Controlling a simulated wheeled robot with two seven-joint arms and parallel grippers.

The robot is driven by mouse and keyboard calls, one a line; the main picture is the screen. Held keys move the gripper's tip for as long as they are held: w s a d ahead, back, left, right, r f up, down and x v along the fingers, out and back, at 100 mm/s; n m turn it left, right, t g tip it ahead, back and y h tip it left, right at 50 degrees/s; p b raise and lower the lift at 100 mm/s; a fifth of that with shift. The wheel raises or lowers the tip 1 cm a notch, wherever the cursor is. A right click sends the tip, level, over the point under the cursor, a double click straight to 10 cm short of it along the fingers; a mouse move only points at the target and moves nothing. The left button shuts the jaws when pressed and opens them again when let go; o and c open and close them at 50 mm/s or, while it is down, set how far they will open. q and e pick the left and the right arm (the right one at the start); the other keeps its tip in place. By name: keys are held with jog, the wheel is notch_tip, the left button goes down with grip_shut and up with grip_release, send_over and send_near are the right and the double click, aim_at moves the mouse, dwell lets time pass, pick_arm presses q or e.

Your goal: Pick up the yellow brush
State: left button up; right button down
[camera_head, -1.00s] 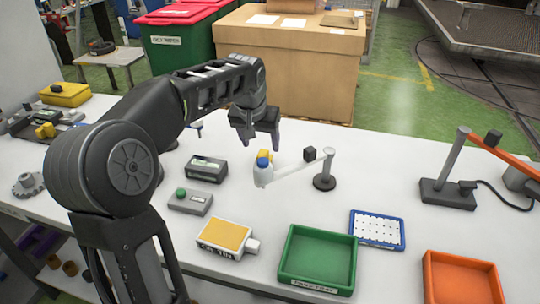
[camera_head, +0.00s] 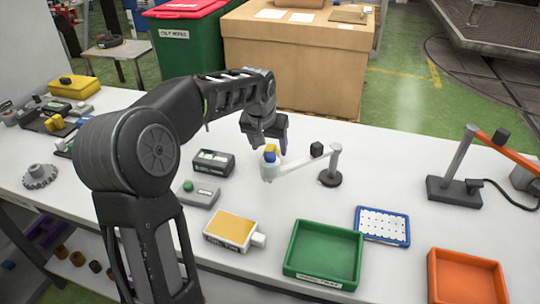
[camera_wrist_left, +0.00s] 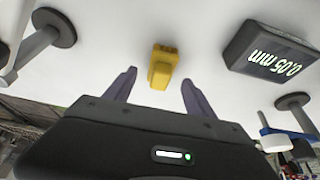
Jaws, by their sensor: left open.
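A small yellow block-like piece, apparently the yellow brush (camera_head: 271,149), is on the white table, partly hidden behind a blue-tipped white part in the head view. In the left wrist view the brush (camera_wrist_left: 162,66) lies ahead, roughly centred between the fingers. My left gripper (camera_head: 268,146) is open and low over it, pointing down. Its two fingers (camera_wrist_left: 160,80) are apart, one to each side of the brush, with clear gaps; nothing is held. Whether the fingertips are level with the brush cannot be told. My right gripper is out of view.
The white jointed arm (camera_head: 298,164) with its blue tip stands close in front of the gripper, joined to a dark post (camera_head: 331,178). A dark gauge display (camera_head: 213,162) is to the left. A green tray (camera_head: 296,266) and orange tray (camera_head: 436,284) lie nearer.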

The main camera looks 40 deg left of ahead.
aim_at(269, 148)
pick_arm(q)
jog(key=x, duration=0.3)
jog(key=shift+f, duration=0.1)
jog(key=shift+c, duration=0.5)
grip_shut()
dwell(0.4)
